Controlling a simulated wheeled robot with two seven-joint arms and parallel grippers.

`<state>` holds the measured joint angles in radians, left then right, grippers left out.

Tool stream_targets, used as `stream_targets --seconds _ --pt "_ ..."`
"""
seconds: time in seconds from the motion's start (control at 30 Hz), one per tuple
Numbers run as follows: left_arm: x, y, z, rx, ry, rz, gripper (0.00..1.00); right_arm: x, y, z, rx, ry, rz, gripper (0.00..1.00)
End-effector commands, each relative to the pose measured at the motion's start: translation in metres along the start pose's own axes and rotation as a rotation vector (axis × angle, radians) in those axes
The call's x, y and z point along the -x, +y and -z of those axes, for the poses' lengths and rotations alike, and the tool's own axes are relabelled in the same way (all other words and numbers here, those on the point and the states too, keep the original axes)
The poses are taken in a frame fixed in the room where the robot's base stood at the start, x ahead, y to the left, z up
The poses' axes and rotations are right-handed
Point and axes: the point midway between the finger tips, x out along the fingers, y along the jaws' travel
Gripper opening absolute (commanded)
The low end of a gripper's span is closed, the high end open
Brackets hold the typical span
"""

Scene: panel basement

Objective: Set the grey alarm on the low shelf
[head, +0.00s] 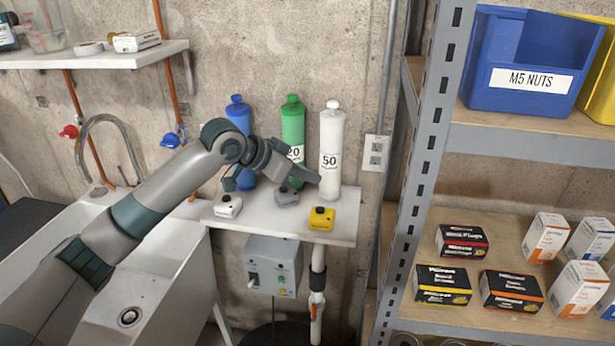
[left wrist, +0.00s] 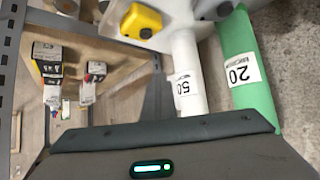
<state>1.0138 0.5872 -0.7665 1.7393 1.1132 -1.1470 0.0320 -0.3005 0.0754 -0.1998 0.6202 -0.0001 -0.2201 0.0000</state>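The grey alarm (head: 287,197) is a small box with a dark button on top. It sits on a small low white shelf (head: 270,224), between a white alarm (head: 228,206) at left and a yellow alarm (head: 321,218) at right. My left gripper (head: 275,185) is above and behind the grey alarm, its fingers spread with nothing between them, and appears not to touch it. In the left wrist view the grey alarm (left wrist: 212,9) is cut off by the top edge, beside the yellow alarm (left wrist: 142,20). My right gripper is not in view.
Blue, green (head: 292,125) and white (head: 330,150) cylinders stand along the wall behind the alarms, close to my gripper. A metal rack (head: 425,150) with boxes is at right. A sink (head: 150,270) is at left, and a grey control box (head: 273,265) hangs below the shelf.

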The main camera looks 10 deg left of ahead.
Motion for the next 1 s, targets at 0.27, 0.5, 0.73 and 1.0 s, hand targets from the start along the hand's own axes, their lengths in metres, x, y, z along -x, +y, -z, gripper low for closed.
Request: stream_targets --seconds 0.27,0.5,0.73,1.0 --pt "0.0 0.0 -0.001 0.001 -0.001 0.0 0.32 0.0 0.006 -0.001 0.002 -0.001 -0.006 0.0" --pt "0.0 0.0 -0.001 0.0 0.0 0.0 0.8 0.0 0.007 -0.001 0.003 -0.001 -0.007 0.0" --pt "0.0 0.0 0.0 0.0 0.0 0.0 0.8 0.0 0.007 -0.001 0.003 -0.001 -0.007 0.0" --pt "0.011 -0.001 -0.001 0.0 0.001 0.002 0.8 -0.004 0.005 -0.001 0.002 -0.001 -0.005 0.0"
